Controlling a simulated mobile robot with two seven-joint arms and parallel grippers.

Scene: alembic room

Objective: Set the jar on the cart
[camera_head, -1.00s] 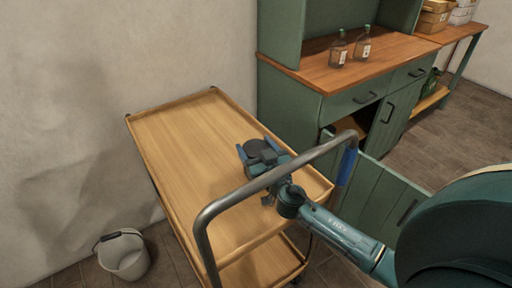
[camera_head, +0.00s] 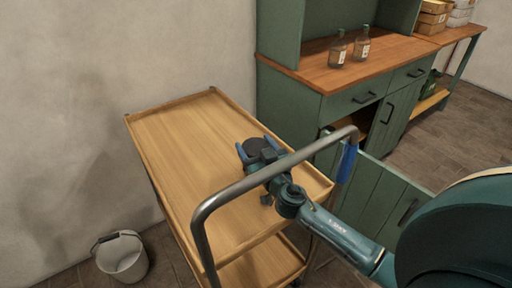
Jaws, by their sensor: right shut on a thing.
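The cart (camera_head: 178,138) has a wooden top tray with a raised rim, a lower shelf and a grey metal push handle. My right gripper (camera_head: 256,150) reaches in from the right, past the cart handle, low over the right part of the top tray. It is shut on the jar (camera_head: 257,145), of which only a dark round top shows between the blue fingers. The jar's lower part is hidden by the gripper, so I cannot tell whether it touches the tray. My left gripper is not in view.
The cart handle (camera_head: 225,190) arches close to my right arm. A green cabinet (camera_head: 335,103) with an open door (camera_head: 375,190) stands behind, with two bottles (camera_head: 349,48) on its wooden top. A white bucket (camera_head: 122,260) stands on the floor at left. The tray's left part is clear.

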